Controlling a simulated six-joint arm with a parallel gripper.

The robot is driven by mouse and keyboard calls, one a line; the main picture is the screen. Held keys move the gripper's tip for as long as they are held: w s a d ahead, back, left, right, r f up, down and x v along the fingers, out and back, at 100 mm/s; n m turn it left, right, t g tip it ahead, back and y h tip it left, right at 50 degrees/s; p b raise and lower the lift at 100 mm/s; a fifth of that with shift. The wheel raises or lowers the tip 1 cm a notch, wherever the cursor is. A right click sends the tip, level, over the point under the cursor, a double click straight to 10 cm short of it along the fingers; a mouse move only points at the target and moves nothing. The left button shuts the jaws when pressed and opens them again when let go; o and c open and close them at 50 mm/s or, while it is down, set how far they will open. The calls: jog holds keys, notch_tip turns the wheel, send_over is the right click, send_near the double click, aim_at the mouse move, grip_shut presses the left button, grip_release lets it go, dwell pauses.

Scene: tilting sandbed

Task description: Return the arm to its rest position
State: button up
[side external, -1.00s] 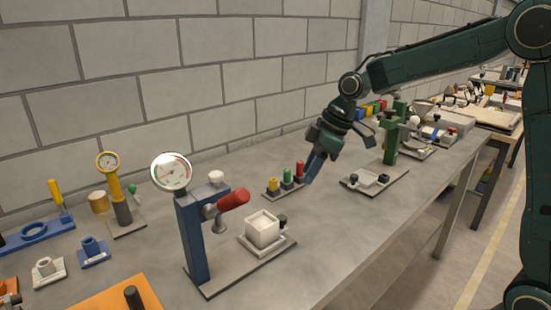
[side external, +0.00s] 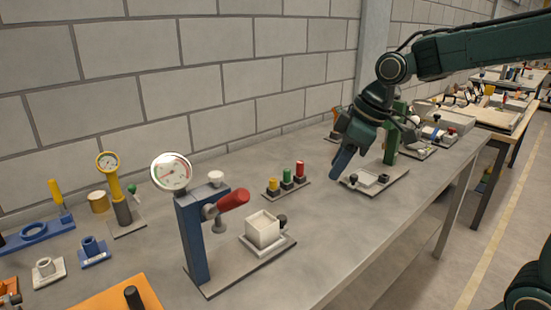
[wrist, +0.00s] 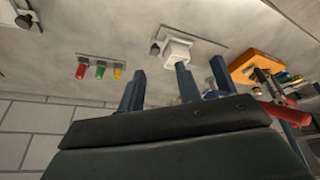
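My gripper (side external: 342,166) is dark green with blue fingers. In the side external view it hangs tilted in the air over the right half of the bench. It looks close to the grey plate with a small white tray (side external: 368,178), but I cannot tell the height between them. In the wrist view the fingers (wrist: 160,78) stand apart with a clear gap. I see nothing held between them. The arm is bent, with its upper link reaching in from the upper right.
A blue press (side external: 193,235) with gauge and red handle stands front left, beside a white cup (side external: 262,229). Yellow, green and red knobs (side external: 287,177) stand behind. A green post (side external: 392,148) rises close right of my gripper. The bench front (side external: 335,235) is bare.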

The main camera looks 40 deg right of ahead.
jog(key=s+d+m+t+h, duration=0.1)
jog(key=s+m, duration=0.5)
jog(key=s, duration=1.4)
jog(key=shift+d+t+h, duration=0.2)
jog(key=shift+t+h, duration=0.2)
jog(key=shift+h, duration=0.1)
